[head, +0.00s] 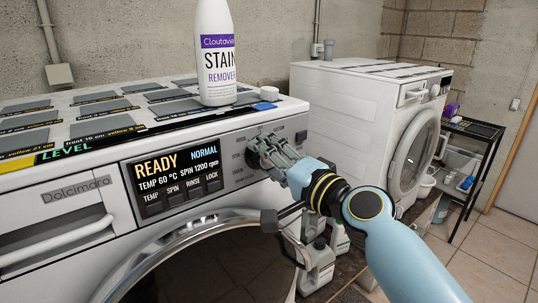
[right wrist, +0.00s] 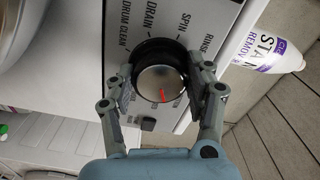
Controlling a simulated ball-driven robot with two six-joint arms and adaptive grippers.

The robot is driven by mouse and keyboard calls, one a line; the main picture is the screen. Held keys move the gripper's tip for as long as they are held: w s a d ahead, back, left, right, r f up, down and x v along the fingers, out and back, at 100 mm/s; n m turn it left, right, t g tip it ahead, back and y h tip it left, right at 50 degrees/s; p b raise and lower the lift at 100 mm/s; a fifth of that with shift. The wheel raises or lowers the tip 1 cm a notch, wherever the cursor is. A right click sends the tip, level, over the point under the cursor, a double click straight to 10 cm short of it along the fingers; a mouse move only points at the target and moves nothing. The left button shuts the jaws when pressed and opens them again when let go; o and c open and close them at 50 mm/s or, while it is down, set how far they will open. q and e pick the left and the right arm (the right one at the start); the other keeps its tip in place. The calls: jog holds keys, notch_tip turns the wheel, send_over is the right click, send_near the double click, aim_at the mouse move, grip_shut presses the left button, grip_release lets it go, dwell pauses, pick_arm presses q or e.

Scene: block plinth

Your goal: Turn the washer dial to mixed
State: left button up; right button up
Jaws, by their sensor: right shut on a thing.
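The washer (head: 150,215) has a black display (head: 172,178) reading "READY", "NORMAL", "TEMP 60 °C" and "SPIN 1200 rpm". Its dial (right wrist: 158,84) is a silver knob with a black surround and a red pointer mark. In the right wrist view, printed labels around it read "DRUM CLEAN", "DRAIN", "SPIN" and "RINSE"; other labels are hidden. My right gripper (head: 266,152) is at the dial on the front panel, covering most of it in the head view. In the right wrist view its fingers (right wrist: 160,88) are shut on the dial from both sides. My left gripper is not in view.
A second white machine (head: 345,115) stands to the right. Bottles (head: 318,265) sit below my right arm. A black rack (head: 470,150) is farther right.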

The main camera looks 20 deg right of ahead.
jog(key=shift+m+p, duration=0.35)
jog(key=shift+m, duration=1.25)
jog(key=o, duration=1.2)
jog(key=v, duration=1.2)
